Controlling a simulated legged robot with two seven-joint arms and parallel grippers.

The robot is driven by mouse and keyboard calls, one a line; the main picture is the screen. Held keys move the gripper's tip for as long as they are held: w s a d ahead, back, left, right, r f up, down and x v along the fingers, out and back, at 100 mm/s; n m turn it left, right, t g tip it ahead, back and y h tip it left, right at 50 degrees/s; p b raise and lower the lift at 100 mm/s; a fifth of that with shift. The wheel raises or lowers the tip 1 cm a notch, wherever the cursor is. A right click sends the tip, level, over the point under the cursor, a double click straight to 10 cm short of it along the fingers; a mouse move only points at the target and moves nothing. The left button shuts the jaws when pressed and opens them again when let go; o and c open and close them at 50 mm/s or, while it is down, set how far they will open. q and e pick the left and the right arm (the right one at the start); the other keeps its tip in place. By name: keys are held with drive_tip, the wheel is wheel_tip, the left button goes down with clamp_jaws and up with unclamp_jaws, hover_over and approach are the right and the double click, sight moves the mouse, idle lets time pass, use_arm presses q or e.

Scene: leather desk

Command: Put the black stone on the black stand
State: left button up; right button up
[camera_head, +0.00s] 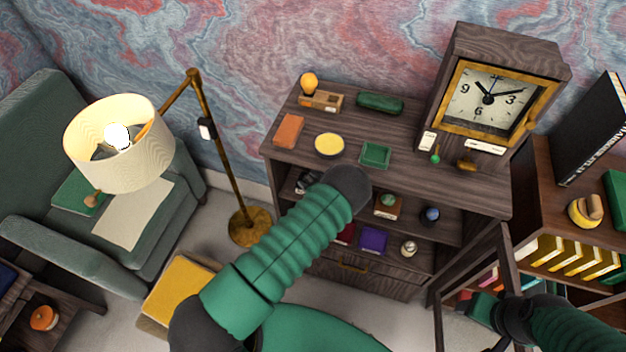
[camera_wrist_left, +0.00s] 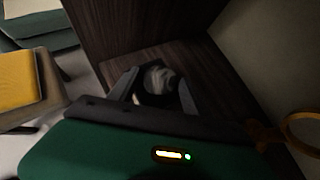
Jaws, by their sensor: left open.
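A dark round stone (camera_wrist_left: 158,80) with pale grey streaks, likely the black stone, sits on a dark wooden surface in the left wrist view. My left gripper (camera_wrist_left: 156,90) is open with a finger on each side of it; I cannot tell whether they touch it. In the head view my green left arm reaches into the cabinet's upper compartment, its wrist hiding most of the gripper; a dark shape (camera_head: 306,182) shows beside it. My right gripper (camera_head: 483,308) is partly seen behind the open door at lower right, its fingers unclear. I cannot make out the black stand.
The cabinet top (camera_head: 410,150) holds a clock (camera_head: 490,97), a yellow dish (camera_head: 329,145) and a green tray (camera_head: 375,155). A green ball (camera_head: 388,200) and blue ball (camera_head: 430,214) stand in the compartment. The framed door (camera_head: 508,262) stands open at right. A lamp (camera_head: 120,140) is left.

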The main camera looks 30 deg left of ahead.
use_arm(q)
drive_tip(key=shift+s+a+f, duration=0.15)
drive_tip(key=shift+s, duration=0.05)
